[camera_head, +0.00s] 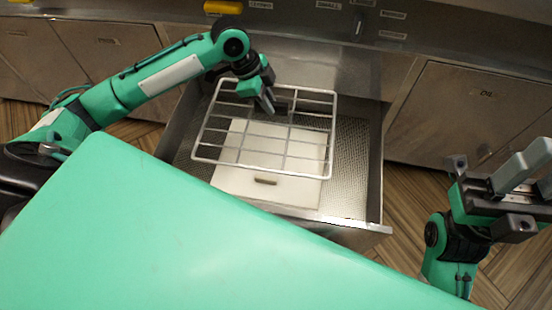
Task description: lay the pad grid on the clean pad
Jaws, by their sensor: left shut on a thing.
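The pad grid (212,130), a white wire frame with crossing bars, is held over the open drawer. My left gripper (268,104) is shut on the pad grid near its upper part. The clean pad (240,184), a white flat sheet with a small dark slot near its front edge, lies in the drawer below the grid. The grid overlaps much of the pad in this view; I cannot tell how large the gap between them is. My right gripper (498,188) is at the right, away from the drawer, with its fingers apart and nothing visible between them.
The open steel drawer (375,175) has raised side walls and a front lip. Wooden floor shows at the right.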

